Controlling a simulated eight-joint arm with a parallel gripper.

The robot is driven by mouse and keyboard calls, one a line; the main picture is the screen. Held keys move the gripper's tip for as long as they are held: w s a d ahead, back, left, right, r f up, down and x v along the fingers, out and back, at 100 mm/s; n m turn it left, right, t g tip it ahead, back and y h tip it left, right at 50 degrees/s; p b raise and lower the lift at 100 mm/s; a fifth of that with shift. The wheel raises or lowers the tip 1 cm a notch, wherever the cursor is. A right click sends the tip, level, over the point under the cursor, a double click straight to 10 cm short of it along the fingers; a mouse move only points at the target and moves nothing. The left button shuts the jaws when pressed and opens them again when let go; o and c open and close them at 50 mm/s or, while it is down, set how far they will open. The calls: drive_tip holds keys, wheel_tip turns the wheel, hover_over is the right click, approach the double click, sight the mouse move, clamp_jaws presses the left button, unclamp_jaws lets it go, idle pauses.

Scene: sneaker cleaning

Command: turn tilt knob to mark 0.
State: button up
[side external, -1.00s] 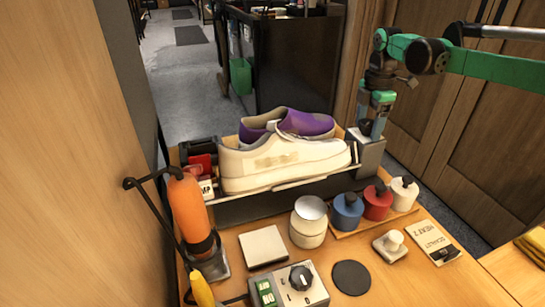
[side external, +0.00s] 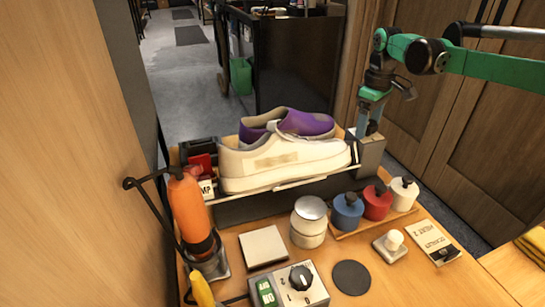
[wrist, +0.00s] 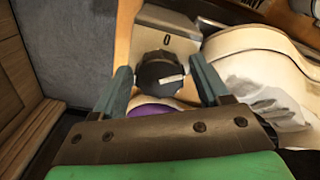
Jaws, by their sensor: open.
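The tilt knob (wrist: 160,70) is a round black dial with a white pointer line, on a grey metal block (wrist: 165,30) that carries a printed 0. In the wrist view the 0 lies above the knob, and the pointer line aims to the right, away from the 0. My gripper (wrist: 158,68) is open, one finger on each side of the knob, with a gap visible at the sides. In the side view my gripper (side external: 369,118) is at the grey block (side external: 370,152) at the tray's right end; the knob is not clear there.
The white shoe (side external: 280,165) and purple shoe (side external: 305,123) sit on the tilted tray, close left of my gripper. A second black knob (side external: 300,277) is on a control box in front. Blue, red and white jars (side external: 376,203) stand before the tray.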

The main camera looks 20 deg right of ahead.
drive_tip(key=m, duration=0.8)
drive_tip(key=shift+m, duration=0.4)
drive_tip(key=c, duration=1)
drive_tip(key=n, duration=0.4)
drive_tip(key=shift+n, duration=2)
